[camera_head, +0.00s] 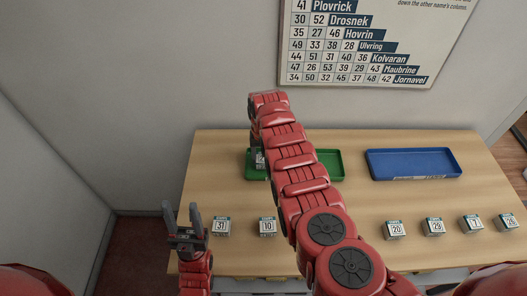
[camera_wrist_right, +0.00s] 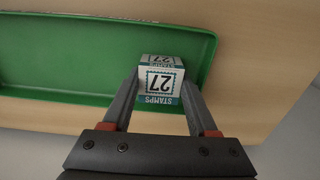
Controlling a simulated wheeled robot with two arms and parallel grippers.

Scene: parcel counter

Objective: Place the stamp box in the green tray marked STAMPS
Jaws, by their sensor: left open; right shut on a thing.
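My right gripper (camera_wrist_right: 160,90) is shut on a small white and teal box marked STAMPS 27 (camera_wrist_right: 162,74), seen upside down in the right wrist view. The box is over or beside the rim of the green tray (camera_wrist_right: 60,75); I cannot tell its height. In the head view the green tray (camera_head: 330,163) lies at the back of the table, partly hidden by my right arm, and the held box (camera_head: 259,160) shows at its left end. My left gripper (camera_head: 182,212) is open and empty near the table's left front.
A blue tray (camera_head: 412,163) lies at the back right of the wooden table (camera_head: 220,165). Similar small boxes stand along the front, including box 31 (camera_head: 221,227), box 10 (camera_head: 267,226) and box 20 (camera_head: 394,230). A number chart (camera_head: 372,45) hangs on the wall.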

